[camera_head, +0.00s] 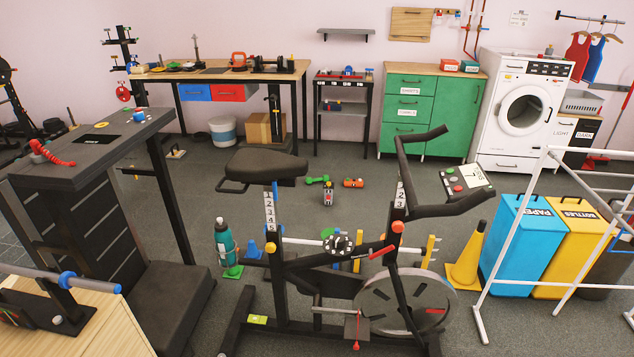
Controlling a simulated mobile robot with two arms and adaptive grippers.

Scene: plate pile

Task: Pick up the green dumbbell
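A small green dumbbell (317,180) lies on the grey floor in the middle of the room, beyond the exercise bike. An orange-red piece like a dumbbell (353,183) lies to its right. A small grey and red object (328,197) is just in front of it. Neither of my grippers shows in the head view.
The exercise bike (264,162) stands in the foreground, between me and the dumbbell. A black weight machine (75,150) is at left. A yellow cone (467,262), a blue bin (522,240) and a white rack (515,235) are at right. Floor around the dumbbell is mostly clear.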

